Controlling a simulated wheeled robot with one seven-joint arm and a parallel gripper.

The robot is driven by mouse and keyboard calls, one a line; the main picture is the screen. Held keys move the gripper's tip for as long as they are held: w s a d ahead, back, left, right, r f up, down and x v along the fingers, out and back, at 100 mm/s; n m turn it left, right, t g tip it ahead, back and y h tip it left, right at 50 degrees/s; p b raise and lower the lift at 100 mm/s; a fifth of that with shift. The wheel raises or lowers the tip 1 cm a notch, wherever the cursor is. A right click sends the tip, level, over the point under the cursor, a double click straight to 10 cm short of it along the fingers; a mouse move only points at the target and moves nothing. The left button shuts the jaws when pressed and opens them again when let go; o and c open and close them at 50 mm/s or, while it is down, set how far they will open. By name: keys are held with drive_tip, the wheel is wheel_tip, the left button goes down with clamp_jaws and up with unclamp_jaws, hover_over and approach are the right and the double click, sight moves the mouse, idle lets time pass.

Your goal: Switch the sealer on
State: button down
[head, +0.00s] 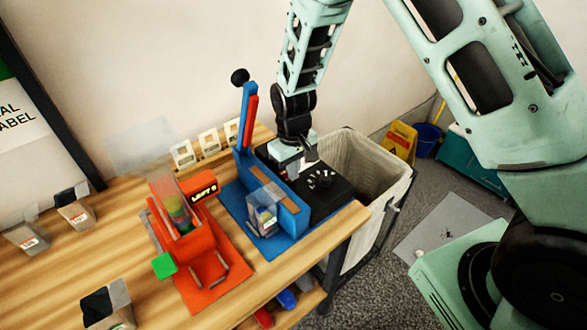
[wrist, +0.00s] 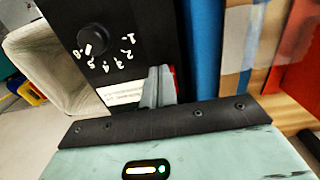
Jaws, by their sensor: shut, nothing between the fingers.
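The sealer is a blue frame (head: 288,212) with an upright blue-and-red lever and a black box (head: 338,197) on its right side. The box has a round dial (head: 320,180) with numbers around it, which also shows in the wrist view (wrist: 92,38). My gripper (head: 300,165) is shut and empty, pointing down over the black box. In the wrist view its fingers (wrist: 158,84) stand beside a small red part (wrist: 173,82), likely the switch, mostly hidden behind them. I cannot tell whether they touch it or which way it is set.
A red-orange machine (head: 205,240) stands left of the sealer on the wooden table (head: 80,255). A small clear bag (head: 264,218) is at the sealer's front. Several small pouches stand around the table. A lined bin (head: 365,165) is beyond the table's right end.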

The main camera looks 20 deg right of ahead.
drive_tip(key=shift+f, duration=0.25)
drive_tip(key=shift+r, duration=0.1)
drive_tip(key=shift+w+a+r, duration=0.2)
drive_tip(key=shift+w+r, duration=0.15)
drive_tip(key=shift+w, duration=0.25)
